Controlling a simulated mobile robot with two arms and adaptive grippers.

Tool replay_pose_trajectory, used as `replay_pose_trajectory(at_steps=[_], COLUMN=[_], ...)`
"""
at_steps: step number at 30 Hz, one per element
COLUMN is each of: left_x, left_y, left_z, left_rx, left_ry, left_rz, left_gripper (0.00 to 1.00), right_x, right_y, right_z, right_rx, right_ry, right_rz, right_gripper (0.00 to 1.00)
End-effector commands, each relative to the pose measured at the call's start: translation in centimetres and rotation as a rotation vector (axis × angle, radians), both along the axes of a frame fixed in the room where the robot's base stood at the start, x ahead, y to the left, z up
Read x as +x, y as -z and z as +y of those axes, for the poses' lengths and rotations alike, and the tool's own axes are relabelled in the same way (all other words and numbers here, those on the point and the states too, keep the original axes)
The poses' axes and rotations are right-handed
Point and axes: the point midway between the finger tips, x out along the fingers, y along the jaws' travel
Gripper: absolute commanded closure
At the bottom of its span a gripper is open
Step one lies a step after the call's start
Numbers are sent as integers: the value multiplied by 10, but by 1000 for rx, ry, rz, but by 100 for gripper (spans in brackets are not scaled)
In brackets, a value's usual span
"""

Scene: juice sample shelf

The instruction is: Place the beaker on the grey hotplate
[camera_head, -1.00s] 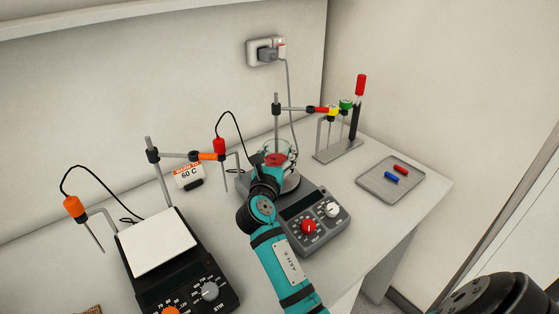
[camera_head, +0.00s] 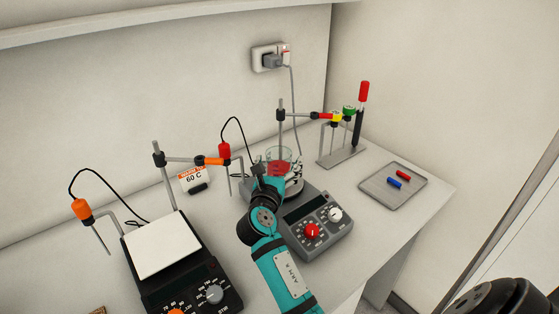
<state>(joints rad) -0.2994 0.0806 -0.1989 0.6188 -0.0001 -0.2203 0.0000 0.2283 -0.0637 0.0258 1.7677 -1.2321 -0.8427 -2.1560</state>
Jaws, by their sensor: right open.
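The beaker (camera_head: 279,156) is clear glass with red liquid in it. It stands upright on the round plate of the grey hotplate (camera_head: 327,245), behind my right gripper. My right gripper (camera_head: 275,173) is open at the near side of the beaker, low by its base. The gripper and its wrist hide the lower part of the beaker and part of the plate, so I cannot tell whether the fingers touch the glass. My left gripper is not in view.
A black hotplate with a white top (camera_head: 162,246) stands at the left. A stand rod (camera_head: 281,135) rises behind the beaker. A 60 C sign (camera_head: 194,179), a rack with coloured caps (camera_head: 341,153) and a tray with red and blue pieces (camera_head: 384,199) are around.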

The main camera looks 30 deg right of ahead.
Motion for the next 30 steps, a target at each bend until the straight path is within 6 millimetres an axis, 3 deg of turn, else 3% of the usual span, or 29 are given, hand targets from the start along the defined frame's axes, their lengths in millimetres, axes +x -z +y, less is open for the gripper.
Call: replay_pose_trajectory(at_steps=[6, 13, 19, 30], left_x=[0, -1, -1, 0], left_y=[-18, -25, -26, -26], left_z=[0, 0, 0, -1], left_rx=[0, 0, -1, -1], left_ry=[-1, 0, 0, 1], left_rz=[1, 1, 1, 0], left_gripper=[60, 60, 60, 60], right_x=[-35, -63, -73, -74], right_y=[-3, -1, -1, -1], right_z=[35, 64, 75, 75], right_rx=[4, 2, 2, 2], right_ry=[-1, -1, 0, 0], right_rz=[1, 1, -2, -2], right_gripper=[12, 12, 12, 12])
